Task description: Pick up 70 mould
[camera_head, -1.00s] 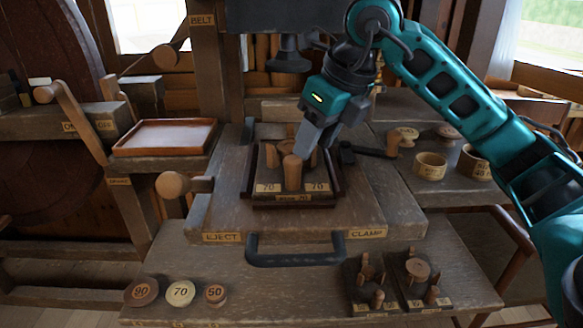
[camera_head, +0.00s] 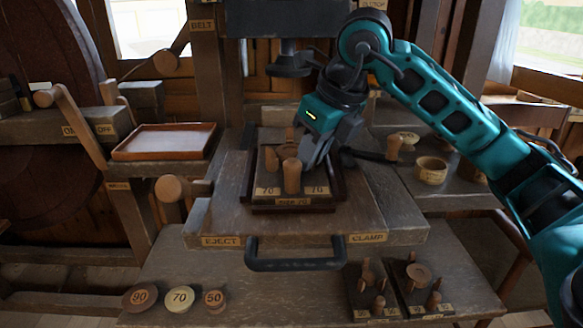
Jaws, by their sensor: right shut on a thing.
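The 70 mould (camera_head: 292,202) sits in a dark-framed recess on the wooden press bed. It is a dark block with "70" labels at its front corners and several turned wooden pegs standing on it. My right gripper (camera_head: 308,165) is at the mould's right side, low beside the pegs. It is shut on the mould's right part, though the fingertips are partly hidden and the exact contact is hard to see. The mould appears flat in the recess. My left gripper is not in view.
The press head (camera_head: 290,62) hangs behind. A black handle (camera_head: 295,255) fronts the bed, with a clamp lever (camera_head: 394,148) at right. Two other moulds (camera_head: 417,283) and numbered discs (camera_head: 180,298) lie on the front bench. An empty tray (camera_head: 165,141) stands left.

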